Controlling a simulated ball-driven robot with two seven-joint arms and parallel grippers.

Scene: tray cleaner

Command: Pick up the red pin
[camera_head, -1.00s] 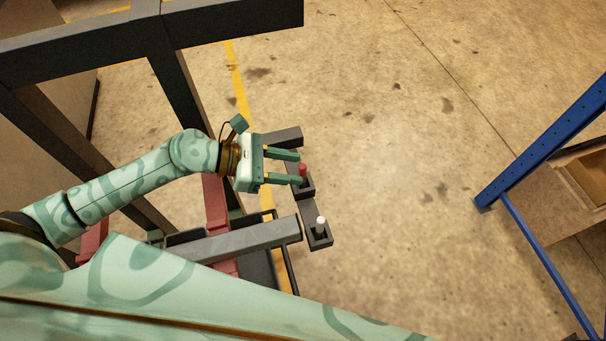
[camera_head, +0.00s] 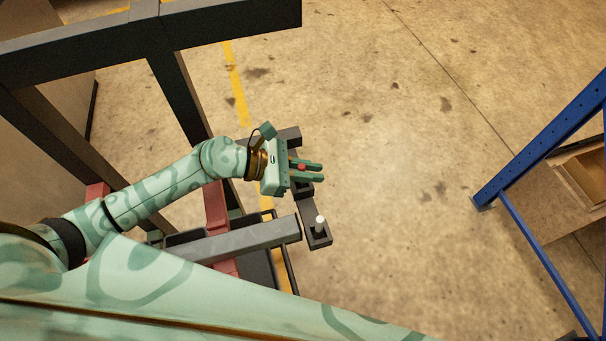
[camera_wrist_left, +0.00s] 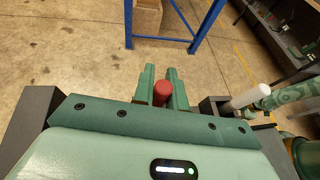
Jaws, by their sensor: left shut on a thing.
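The red pin (camera_head: 301,167) is between the two green fingers of my left gripper (camera_head: 307,171), which is shut on it. In the left wrist view the pin's rounded red top (camera_wrist_left: 162,91) shows between the fingers (camera_wrist_left: 162,88). Its lower part is hidden, so I cannot tell whether it is still in its dark holder (camera_head: 305,188). A white pin (camera_head: 319,222) stands upright in a second dark holder (camera_head: 317,239) nearer to me; it also shows at the right in the left wrist view (camera_wrist_left: 248,97).
A grey bar (camera_head: 240,240) runs beside the holders, below my left forearm. A dark frame (camera_head: 170,25) stands at the upper left. A blue rack (camera_head: 545,138) with a cardboard box (camera_head: 585,180) is at the right. The floor between is clear.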

